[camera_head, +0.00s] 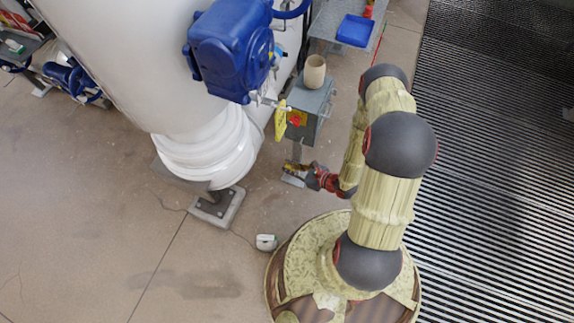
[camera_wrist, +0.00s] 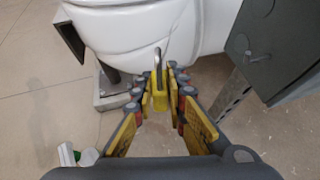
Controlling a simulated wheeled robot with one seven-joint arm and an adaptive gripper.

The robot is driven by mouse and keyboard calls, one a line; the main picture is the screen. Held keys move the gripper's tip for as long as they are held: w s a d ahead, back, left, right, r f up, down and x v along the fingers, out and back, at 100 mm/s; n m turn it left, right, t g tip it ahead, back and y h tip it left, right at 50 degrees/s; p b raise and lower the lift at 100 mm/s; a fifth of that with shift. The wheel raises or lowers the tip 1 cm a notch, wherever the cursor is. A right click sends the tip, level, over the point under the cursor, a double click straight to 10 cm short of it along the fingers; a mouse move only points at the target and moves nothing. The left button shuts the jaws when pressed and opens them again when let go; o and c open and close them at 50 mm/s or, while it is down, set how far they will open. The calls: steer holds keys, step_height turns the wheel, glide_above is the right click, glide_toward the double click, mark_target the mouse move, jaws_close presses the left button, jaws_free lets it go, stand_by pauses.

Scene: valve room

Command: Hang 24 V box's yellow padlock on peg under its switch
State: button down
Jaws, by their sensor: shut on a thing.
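My gripper (camera_wrist: 160,92) is shut on the yellow padlock (camera_wrist: 159,98). The padlock is upright between the fingertips, its grey shackle (camera_wrist: 157,58) pointing up. The grey box (camera_wrist: 294,42) is at the upper right of the wrist view, to the right of the padlock and apart from it. A small peg (camera_wrist: 257,57) sticks out of its face; the switch is not clearly seen. The padlock is too small to tell there.
A big white vessel (camera_head: 205,150) stands left of the box, with a blue actuator (camera_head: 230,50) on it. A small white object (camera_head: 266,242) lies on the floor.

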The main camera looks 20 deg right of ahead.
steer(key=shift+w+d+f+b, duration=0.25)
steer(key=shift+w+d+f, duration=0.2)
steer(key=shift+w+d, duration=1.1)
steer(key=shift+w+d+f+b, duration=0.3)
steer(key=shift+w+d+f, duration=0.2)
steer(key=shift+w+d, duration=1.05)
steer(key=shift+w+d+f+b, duration=0.25)
steer(key=shift+w+d+f, duration=0.2)
steer(key=shift+w+d, duration=1.1)
steer(key=shift+w+a, duration=0.1)
steer(key=shift+f, duration=0.1)
steer(key=c, duration=1.7)
jaws_free()
steer(key=v, duration=1.2)
steer(key=shift+s+a+f, duration=0.1)
steer(key=shift+s+a, duration=0.15)
steer(key=shift+s, duration=0.15)
